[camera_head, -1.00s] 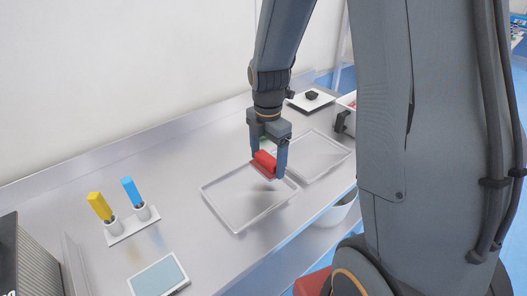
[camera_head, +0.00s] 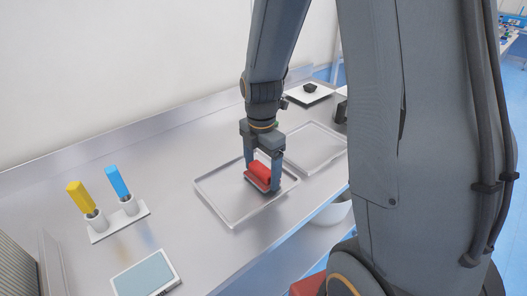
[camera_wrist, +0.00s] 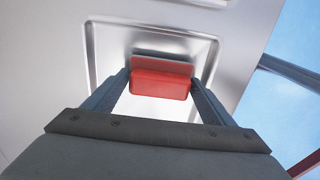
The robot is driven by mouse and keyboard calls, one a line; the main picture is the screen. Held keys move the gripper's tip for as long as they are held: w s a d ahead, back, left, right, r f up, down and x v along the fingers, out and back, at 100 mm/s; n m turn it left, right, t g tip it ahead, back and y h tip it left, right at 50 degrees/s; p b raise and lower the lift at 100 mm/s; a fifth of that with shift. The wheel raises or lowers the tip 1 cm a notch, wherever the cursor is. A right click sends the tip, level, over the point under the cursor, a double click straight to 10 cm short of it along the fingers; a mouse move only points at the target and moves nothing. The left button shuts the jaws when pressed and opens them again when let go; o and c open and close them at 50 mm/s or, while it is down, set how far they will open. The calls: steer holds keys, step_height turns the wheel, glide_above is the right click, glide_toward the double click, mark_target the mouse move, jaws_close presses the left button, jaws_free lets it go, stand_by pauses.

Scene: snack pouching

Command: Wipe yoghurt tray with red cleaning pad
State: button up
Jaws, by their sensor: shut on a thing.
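The red cleaning pad (camera_head: 260,173) is between the fingers of my gripper (camera_head: 262,178), which is shut on it. The pad also shows in the wrist view (camera_wrist: 160,84), red with a greyish layer along its far side, with a finger of my gripper (camera_wrist: 160,88) at each end. A shallow metal tray (camera_head: 227,222) lies under the pad on the counter. The pad is low over the right part of this tray; I cannot tell if it touches the floor of the tray. The tray's rim also shows in the wrist view (camera_wrist: 92,50). No yoghurt is clearly visible.
A second shallow tray (camera_head: 320,139) lies behind and to the right. A white holder (camera_head: 118,222) with a yellow-handled tool (camera_head: 80,197) and a blue-handled tool (camera_head: 117,182) stands left. A flat screen device (camera_head: 146,278) lies at front left.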

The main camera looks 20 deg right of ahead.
steer(key=shift+s+a+f, duration=0.2)
steer(key=shift+a+f, duration=0.1)
steer(key=shift+a, duration=0.15)
steer(key=shift+a+r, duration=0.1)
steer(key=shift+a, duration=0.25)
steer(key=shift+s+a+b, duration=0.2)
steer(key=shift+a+b, duration=0.15)
steer(key=shift+f+b, duration=0.2)
steer(key=shift+b, duration=0.25)
steer(key=shift+w+d+r+p, duration=0.15)
steer(key=shift+d+p, duration=0.15)
steer(key=shift+d, duration=0.15)
steer(key=shift+w+d+r+p, duration=0.1)
steer(key=shift+d+p, duration=0.15)
steer(key=shift+d, duration=0.15)
steer(key=shift+d+f, duration=0.15)
steer(key=shift+d, duration=0.15)
steer(key=shift+w+d+r+p, duration=0.3)
steer(key=shift+d+p, duration=0.15)
steer(key=shift+d, duration=0.15)
step_height(320, 180, up, 2)
steer(key=shift+s+r+p, duration=0.1)
steer(key=shift+r+p, duration=0.1)
steer(key=shift+p, duration=0.55)
steer(key=shift+r+p, duration=2.3)
steer(key=shift+r, duration=0.3)
